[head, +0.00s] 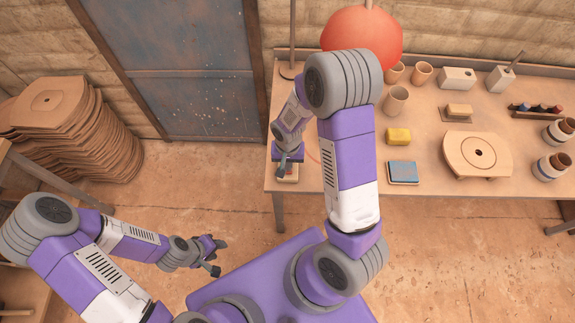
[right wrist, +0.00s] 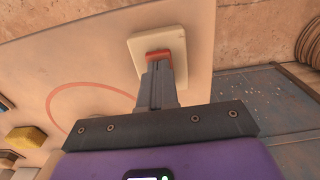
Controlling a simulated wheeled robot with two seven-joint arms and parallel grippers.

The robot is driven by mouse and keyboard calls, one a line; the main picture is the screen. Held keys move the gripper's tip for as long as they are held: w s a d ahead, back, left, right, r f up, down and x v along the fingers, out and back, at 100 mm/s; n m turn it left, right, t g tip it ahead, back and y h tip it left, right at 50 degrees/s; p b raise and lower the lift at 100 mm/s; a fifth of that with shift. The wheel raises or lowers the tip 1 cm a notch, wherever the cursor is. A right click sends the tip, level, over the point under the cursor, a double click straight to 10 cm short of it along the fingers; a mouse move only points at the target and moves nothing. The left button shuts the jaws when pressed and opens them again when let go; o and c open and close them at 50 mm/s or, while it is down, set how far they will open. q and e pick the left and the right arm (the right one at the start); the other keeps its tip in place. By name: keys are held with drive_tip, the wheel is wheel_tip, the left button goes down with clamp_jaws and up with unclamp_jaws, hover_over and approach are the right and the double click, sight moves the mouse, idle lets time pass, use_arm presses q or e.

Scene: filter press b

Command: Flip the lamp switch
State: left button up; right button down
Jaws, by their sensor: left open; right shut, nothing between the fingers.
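The lamp switch is a cream block with a red rocker (right wrist: 158,53), seen in the right wrist view on the tabletop. In the head view the switch (head: 291,173) sits at the table's left front corner, partly hidden by my right gripper (head: 281,174). My right gripper (right wrist: 158,68) is shut and empty, its fingertips over the near part of the rocker. I cannot tell whether they touch it. A large red-orange lampshade (head: 362,32) shows at the back of the table. My left gripper (head: 215,256) is open and empty, away from the table over the floor.
A thin pole stands at the back left corner. Stacked boards (head: 75,120) stand on the left.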

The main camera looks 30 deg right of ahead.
use_arm(q)
wheel_tip(320, 180, up, 5)
drive_tip(key=p, duration=0.5)
drive_tip(key=shift+r, duration=0.1)
use_arm(e)
wheel_tip(320, 180, up, 7)
drive_tip(key=shift+f, duration=0.1)
use_arm(q)
wheel_tip(320, 180, down, 3)
drive_tip(key=b, duration=0.2)
drive_tip(key=shift+r+b, duration=0.15)
drive_tip(key=shift+b, duration=0.2)
use_arm(e)
drive_tip(key=s+a+f+n+y, duration=0.3)
drive_tip(key=s+a+f+y, duration=0.1)
drive_tip(key=s+a+f, duration=0.6)
drive_tip(key=a+f, duration=0.3)
drive_tip(key=f, duration=0.1)
drive_tip(key=shift+s+f+n+t, duration=0.3)
drive_tip(key=shift+s+n, duration=0.1)
